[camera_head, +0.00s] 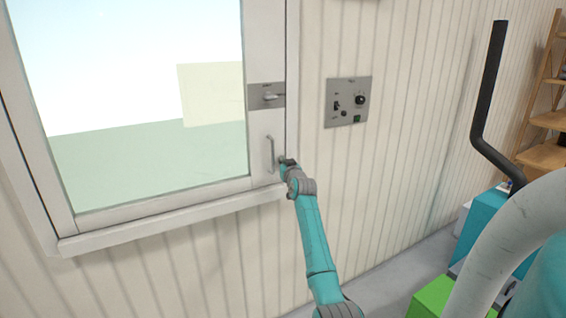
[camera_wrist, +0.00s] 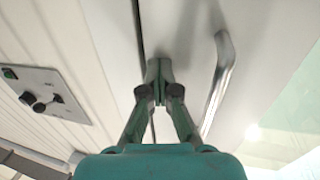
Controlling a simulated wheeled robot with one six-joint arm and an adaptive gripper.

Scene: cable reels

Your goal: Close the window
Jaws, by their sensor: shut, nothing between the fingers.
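The window (camera_head: 262,215) fills the left of the head view, with a pale frame around a large glass pane (camera_head: 120,110). Its bar handle (camera_head: 270,154) stands upright low on the right side of the sash. A grey latch plate (camera_head: 267,96) with a small lever sits above the handle. My gripper (camera_head: 286,161) is shut and empty, just right of the handle at the frame's edge. In the wrist view the shut fingertips (camera_wrist: 158,70) lie beside the metal handle (camera_wrist: 217,85), near a thin dark seam. I cannot tell whether they touch the surface.
A grey control panel (camera_head: 348,101) with knobs is on the panelled wall right of the window; it also shows in the wrist view (camera_wrist: 42,95). A bent black bar (camera_head: 490,100) and wooden shelves (camera_head: 545,120) stand at the right.

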